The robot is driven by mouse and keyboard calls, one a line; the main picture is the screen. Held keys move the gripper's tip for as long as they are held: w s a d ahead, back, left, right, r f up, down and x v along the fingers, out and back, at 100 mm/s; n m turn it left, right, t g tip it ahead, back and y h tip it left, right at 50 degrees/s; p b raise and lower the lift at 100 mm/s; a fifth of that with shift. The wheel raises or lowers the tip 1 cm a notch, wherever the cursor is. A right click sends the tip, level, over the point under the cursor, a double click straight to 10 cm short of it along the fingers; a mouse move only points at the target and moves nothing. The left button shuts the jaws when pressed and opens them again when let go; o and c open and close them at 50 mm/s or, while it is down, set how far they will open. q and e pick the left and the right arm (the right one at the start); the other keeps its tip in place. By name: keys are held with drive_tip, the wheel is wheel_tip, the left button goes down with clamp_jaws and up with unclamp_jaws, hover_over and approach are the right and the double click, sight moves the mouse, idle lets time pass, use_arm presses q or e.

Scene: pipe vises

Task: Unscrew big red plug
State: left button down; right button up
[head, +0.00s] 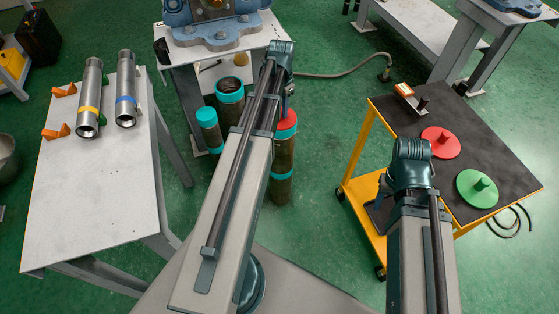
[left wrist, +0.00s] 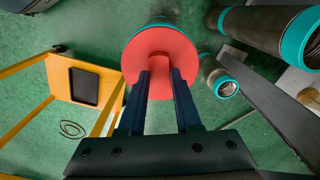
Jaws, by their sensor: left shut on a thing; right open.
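A red plug (head: 287,122) sits on the top end of a dark standing pipe (head: 281,180) with teal bands, partly behind my left arm. In the left wrist view, its round red disc (left wrist: 139,53) faces the camera, with part of a teal band behind it. Another red plug (head: 440,143), with a wide flange, lies on the cart.
The black-topped yellow cart (head: 503,150) also holds a green plug (head: 477,188). Two more teal-banded pipes (head: 230,97) stand left of my left arm. A blue vise (head: 215,25) stands behind. A white table (head: 95,190) at left holds two metal pipes (head: 91,95).

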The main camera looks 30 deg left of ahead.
use_arm(q)
drive_tip(key=n, duration=0.7)
drive_tip(key=shift+n, duration=0.3)
drive_tip(key=n, duration=0.6)
drive_tip(key=shift+n, duration=0.4)
drive_tip(key=n, duration=0.7)
drive_tip(key=shift+r, duration=0.1)
drive_tip(key=n, duration=0.7)
